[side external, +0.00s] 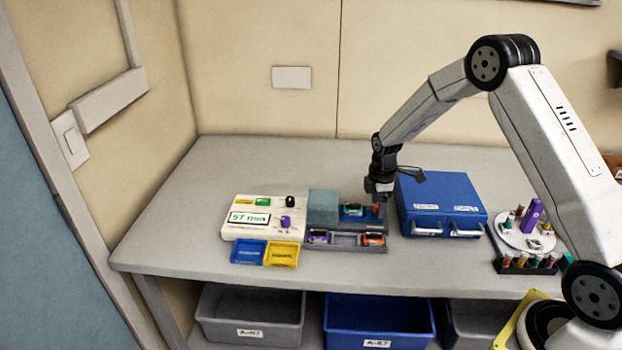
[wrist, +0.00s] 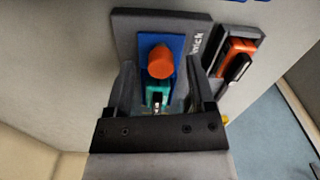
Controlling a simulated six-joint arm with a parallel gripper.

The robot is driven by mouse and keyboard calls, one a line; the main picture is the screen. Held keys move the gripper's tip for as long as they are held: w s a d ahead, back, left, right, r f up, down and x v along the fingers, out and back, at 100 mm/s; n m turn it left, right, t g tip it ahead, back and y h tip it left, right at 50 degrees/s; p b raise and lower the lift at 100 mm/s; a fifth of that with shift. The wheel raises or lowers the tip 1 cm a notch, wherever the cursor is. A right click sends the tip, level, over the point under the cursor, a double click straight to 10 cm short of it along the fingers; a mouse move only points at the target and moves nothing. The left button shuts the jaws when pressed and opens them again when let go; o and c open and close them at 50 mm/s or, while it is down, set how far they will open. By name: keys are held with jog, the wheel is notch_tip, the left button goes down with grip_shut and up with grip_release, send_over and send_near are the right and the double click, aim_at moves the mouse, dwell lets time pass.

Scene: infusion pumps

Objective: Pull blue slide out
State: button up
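The blue slide (wrist: 177,47) sits in a grey holder (wrist: 125,35) in the wrist view, with an orange round knob (wrist: 160,62) standing up from it and a teal piece beside the knob. My gripper (wrist: 162,68) is open, with one finger on each side of the slide and knob. A gap shows between the fingers and the knob, so nothing is held. In the side external view my gripper (side external: 379,196) points down over the right end of the grey module, and the blue slide (side external: 352,210) is partly visible left of it.
A teal-grey block (side external: 323,206) stands left of the slide. Slots with purple and orange items (side external: 373,239) lie in front. A white device (side external: 262,216) is farther left, and a blue case (side external: 440,203) stands close on the right. A round rack (side external: 520,238) holds vials.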

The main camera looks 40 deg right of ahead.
jog(key=shift+r, duration=3.9)
jog(key=s+a+r+m+t, duration=0.2)
jog(key=s+a+m, duration=0.9)
jog(key=s, duration=0.8)
jog(key=a, duration=0.3)
jog(key=shift+r+t, duration=0.2)
jog(key=shift+t, duration=0.1)
